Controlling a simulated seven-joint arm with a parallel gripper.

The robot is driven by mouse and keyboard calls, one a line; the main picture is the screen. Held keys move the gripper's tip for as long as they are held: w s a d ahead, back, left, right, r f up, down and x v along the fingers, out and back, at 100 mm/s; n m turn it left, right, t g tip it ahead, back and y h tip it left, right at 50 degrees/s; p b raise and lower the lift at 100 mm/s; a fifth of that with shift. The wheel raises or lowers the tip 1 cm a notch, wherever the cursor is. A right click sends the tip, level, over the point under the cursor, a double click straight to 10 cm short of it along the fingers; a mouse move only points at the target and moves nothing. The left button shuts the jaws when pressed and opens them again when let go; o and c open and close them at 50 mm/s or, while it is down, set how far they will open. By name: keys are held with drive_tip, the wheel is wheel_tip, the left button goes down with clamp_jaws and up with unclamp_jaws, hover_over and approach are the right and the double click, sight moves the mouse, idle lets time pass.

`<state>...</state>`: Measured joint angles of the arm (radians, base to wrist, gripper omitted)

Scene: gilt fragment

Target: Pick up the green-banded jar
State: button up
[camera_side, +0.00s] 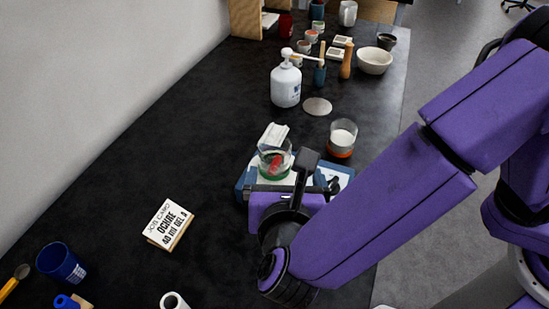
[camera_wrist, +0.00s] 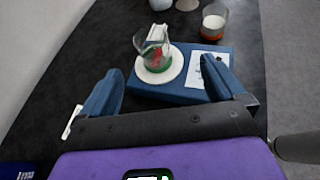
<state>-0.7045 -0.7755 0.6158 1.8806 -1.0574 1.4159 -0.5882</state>
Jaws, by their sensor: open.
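The green-banded jar (camera_side: 273,160) is clear glass with a green band low down and something red inside. In the wrist view the jar (camera_wrist: 153,52) stands upright on a round white plate (camera_wrist: 175,70) on a blue base (camera_wrist: 168,93). My gripper (camera_wrist: 164,88) is open, with blue fingers spread wide. The jar is ahead of the fingers and lies between their lines, nearer the left one; nothing is held. In the side view my gripper (camera_side: 290,188) is just in front of the jar, and its wrist hides part of the base.
A similar jar with an orange band (camera_side: 342,138) stands behind and right of the base. A white pump bottle (camera_side: 286,83) is farther back.

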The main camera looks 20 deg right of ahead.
drive_tip(key=a, duration=0.1)
approach(274, 139)
drive_tip(key=shift+w+d+f+n+t, duration=0.3)
drive_tip(key=shift+w+d+f+t, duration=0.1)
drive_tip(key=shift+w+d+f, duration=0.4)
drive_tip(key=shift+a+x, duration=0.15)
drive_tip(key=shift+x, duration=1.4)
drive_tip(key=shift+a+x, duration=0.15)
drive_tip(key=shift+x, duration=1.4)
drive_tip(key=shift+w, duration=0.1)
drive_tip(key=c, duration=1.2)
